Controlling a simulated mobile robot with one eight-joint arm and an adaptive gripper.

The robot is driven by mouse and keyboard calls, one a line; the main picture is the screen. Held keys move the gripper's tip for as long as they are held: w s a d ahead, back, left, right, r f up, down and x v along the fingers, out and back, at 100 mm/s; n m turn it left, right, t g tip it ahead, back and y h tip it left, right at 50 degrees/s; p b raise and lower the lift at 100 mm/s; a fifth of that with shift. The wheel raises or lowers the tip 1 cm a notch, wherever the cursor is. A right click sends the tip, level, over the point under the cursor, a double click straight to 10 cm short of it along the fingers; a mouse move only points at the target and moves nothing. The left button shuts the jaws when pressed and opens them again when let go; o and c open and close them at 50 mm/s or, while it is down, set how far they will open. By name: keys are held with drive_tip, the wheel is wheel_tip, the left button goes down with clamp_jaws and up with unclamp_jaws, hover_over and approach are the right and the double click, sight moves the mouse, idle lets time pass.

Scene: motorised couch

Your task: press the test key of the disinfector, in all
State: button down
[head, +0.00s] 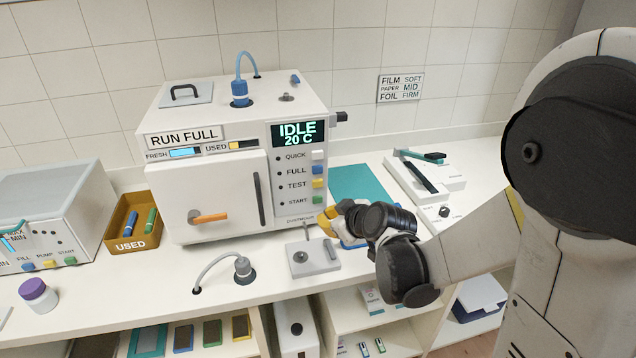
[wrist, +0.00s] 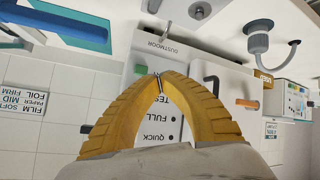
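The disinfector (head: 222,200) is a white box with a closed door and an orange handle (head: 210,217). Its display (head: 298,133) reads IDLE 20 C. The yellow test key (head: 318,184) is third in the key column, below the blue full key (head: 318,170) and above the green start key (head: 317,200). My gripper (head: 328,222) is low, near the panel's lower right corner, below the test key. In the wrist view, my gripper's yellow fingers (wrist: 160,80) meet at the tips with nothing visible between them. The TEST label shows between them; the key itself is hidden there.
A grey plate with a knob (head: 314,258) lies in front of the disinfector. A grey spout (head: 243,270) stands left of it. A brown USED bin (head: 133,222) and another machine (head: 50,215) stand further left.

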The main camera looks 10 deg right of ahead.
approach(312, 192)
drive_tip(key=shift+s+f+x, duration=0.15)
drive_tip(key=shift+x, duration=1.05)
drive_tip(key=shift+s+f+x, duration=0.1)
drive_tip(key=shift+f+x, duration=0.1)
drive_tip(key=shift+x, duration=0.95)
drive_tip(key=shift+a, duration=0.1)
drive_tip(key=shift+w, duration=0.4)
drive_tip(key=shift+w, duration=0.5)
drive_tip(key=shift+s, duration=0.15)
idle(0.4)
drive_tip(key=shift+s+b, duration=0.3)
drive_tip(key=shift+s, duration=0.5)
